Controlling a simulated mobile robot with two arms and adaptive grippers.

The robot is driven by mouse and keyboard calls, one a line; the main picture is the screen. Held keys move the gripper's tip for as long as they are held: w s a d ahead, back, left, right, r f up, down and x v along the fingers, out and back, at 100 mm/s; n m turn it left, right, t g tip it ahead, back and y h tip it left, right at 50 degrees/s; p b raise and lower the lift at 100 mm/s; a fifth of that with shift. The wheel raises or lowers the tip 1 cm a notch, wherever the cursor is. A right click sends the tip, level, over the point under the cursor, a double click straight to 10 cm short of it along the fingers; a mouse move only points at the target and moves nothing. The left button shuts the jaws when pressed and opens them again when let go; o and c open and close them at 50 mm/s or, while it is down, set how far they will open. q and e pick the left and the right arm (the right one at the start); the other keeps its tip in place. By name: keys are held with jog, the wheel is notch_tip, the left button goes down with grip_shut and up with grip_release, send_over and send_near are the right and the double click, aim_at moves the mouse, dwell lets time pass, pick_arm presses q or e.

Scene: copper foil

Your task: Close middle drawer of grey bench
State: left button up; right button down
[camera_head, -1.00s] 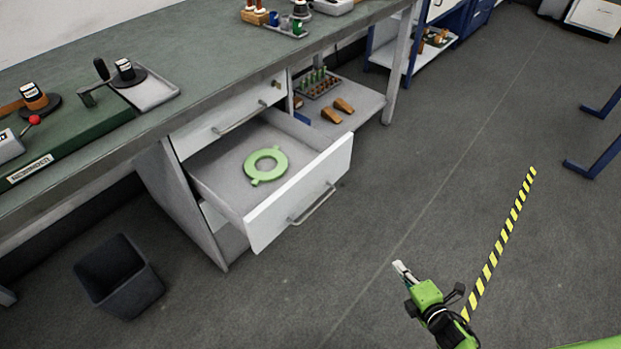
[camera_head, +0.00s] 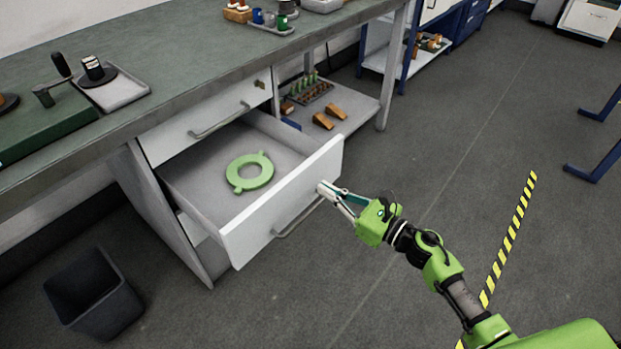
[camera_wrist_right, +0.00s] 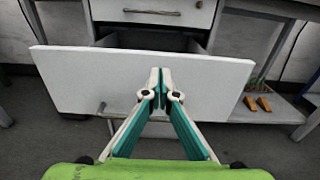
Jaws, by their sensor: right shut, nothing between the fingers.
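The middle drawer (camera_head: 250,222) of the grey bench (camera_head: 136,190) is pulled out, with a white front and a bar handle (camera_head: 298,219). A green ring with tabs (camera_head: 250,171) lies inside it. My right gripper (camera_head: 325,189) is shut and empty, its fingertips at the right part of the drawer front in the head view. In the right wrist view the shut fingertips (camera_wrist_right: 160,72) are in front of the drawer front (camera_wrist_right: 90,80), above the handle. I cannot tell whether they touch it. My left gripper is not in view.
A closed drawer (camera_head: 205,115) is above the open one. A dark bin (camera_head: 92,295) stands on the floor at lower left. A low shelf (camera_head: 352,104) with wooden blocks is right of the drawer. The floor in front is clear, with a striped tape line (camera_head: 511,235).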

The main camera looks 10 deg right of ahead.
aim_at(302, 174)
jog(key=x, duration=0.4)
jog(key=shift+w+a, duration=0.2)
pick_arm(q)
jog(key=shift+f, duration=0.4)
pick_arm(e)
jog(key=shift+w+a, duration=0.35)
jog(key=shift+w, duration=0.1)
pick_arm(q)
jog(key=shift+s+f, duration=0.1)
pick_arm(e)
jog(key=shift+w, duration=0.1)
